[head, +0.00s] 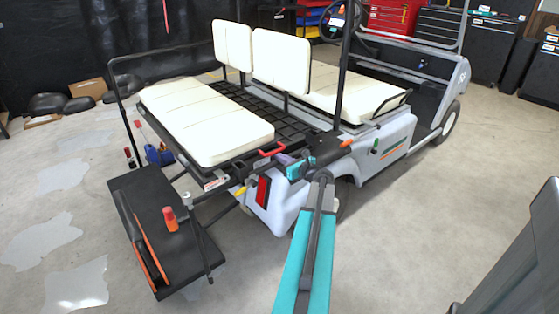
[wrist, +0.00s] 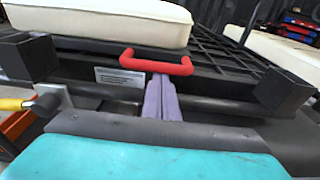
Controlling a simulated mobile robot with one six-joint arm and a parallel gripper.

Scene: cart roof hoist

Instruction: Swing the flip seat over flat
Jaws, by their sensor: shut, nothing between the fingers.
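The flip seat (head: 205,118) is a cream padded cushion on a black frame at the cart's rear. It lies level, facing up, and its edge also shows in the wrist view (wrist: 115,20). A red handle (head: 272,148) sticks out from the frame near the cushion's right corner; it also shows in the wrist view (wrist: 157,63). My gripper (head: 284,158) is shut, with its purple fingers (wrist: 161,80) together and empty. The fingertips are just below the red bar in the wrist view; I cannot tell whether they touch it.
A yellow-gripped latch (head: 240,190) sits below the frame on the left. Two cream backrests (head: 280,60) stand beyond the seat. The floor at right is clear near the cart.

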